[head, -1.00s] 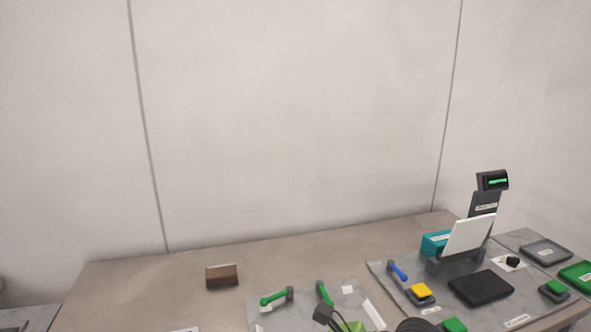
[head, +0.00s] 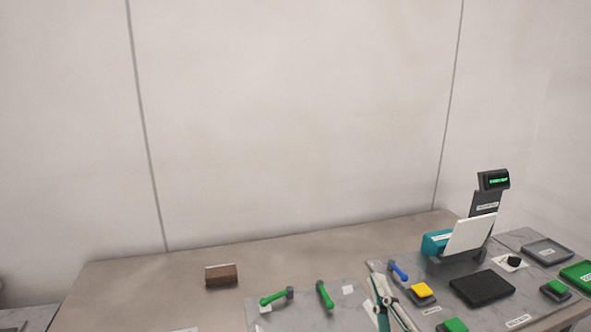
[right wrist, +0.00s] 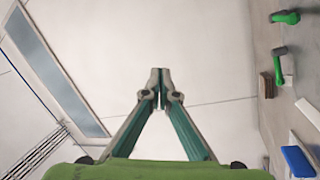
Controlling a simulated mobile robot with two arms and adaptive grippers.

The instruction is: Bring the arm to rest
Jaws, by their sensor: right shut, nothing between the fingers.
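My right gripper (head: 378,279) shows at the bottom of the head view, its pale and teal fingers pointing up in front of the worktop panels. In the right wrist view the two fingers of my right gripper (right wrist: 160,72) meet at their tips, shut with nothing between them. Behind the tips is mostly bare wall. My left gripper is in neither view.
Green handles (head: 273,298) lie left of the gripper, a blue handle (head: 398,271) and yellow button (head: 421,291) just right. A black pad (head: 482,288), white plate (head: 470,235) and display post (head: 485,202) stand further right. A brown block (head: 221,276) sits left, with free table around it.

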